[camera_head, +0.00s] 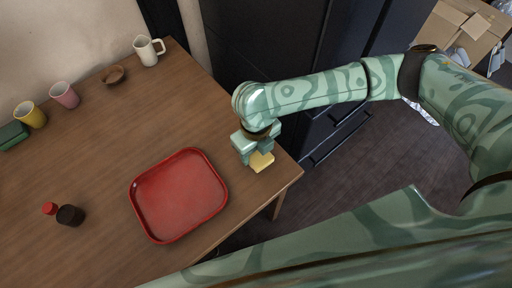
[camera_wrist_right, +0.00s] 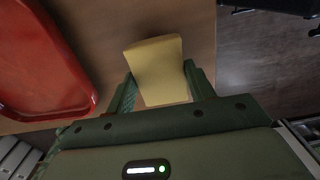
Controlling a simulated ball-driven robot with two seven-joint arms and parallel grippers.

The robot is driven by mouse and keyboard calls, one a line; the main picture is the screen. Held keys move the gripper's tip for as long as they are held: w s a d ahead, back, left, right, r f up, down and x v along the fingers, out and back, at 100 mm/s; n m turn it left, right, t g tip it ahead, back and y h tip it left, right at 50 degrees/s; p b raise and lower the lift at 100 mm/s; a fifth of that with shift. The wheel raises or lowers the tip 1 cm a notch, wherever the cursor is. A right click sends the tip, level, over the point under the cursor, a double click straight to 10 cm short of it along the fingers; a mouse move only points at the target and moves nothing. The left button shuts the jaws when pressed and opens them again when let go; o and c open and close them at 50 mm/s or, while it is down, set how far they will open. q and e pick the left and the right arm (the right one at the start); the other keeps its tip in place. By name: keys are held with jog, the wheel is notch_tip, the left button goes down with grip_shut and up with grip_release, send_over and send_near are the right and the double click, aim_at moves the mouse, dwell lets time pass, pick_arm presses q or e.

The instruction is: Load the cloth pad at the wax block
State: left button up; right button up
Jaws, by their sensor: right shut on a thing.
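A yellow pad, which I take for the cloth pad (camera_wrist_right: 156,65), lies between the fingers of my right gripper (camera_wrist_right: 163,92) in the right wrist view. Its near edge is paler. In the head view the pad (camera_head: 262,161) shows just below my right gripper (camera_head: 255,150), near the table's right corner. The right gripper is shut on it. Whether the pad touches the table is unclear. My left gripper is not in view.
A red tray (camera_head: 180,194) lies on the wooden table (camera_head: 100,130) left of the right gripper. A red-and-black small item (camera_head: 69,215), a brown dish (camera_head: 114,75), a white mug (camera_head: 147,51), a pink cup (camera_head: 65,95) and a yellow cup (camera_head: 30,114) stand farther left.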

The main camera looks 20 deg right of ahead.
pick_arm(q)
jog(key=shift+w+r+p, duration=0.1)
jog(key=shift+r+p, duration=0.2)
jog(key=shift+p, duration=0.05)
pick_arm(e)
jog(key=shift+f, duration=0.1)
dwell(1.1)
notch_tip(320, 180, up, 7)
jog(key=p, duration=0.7)
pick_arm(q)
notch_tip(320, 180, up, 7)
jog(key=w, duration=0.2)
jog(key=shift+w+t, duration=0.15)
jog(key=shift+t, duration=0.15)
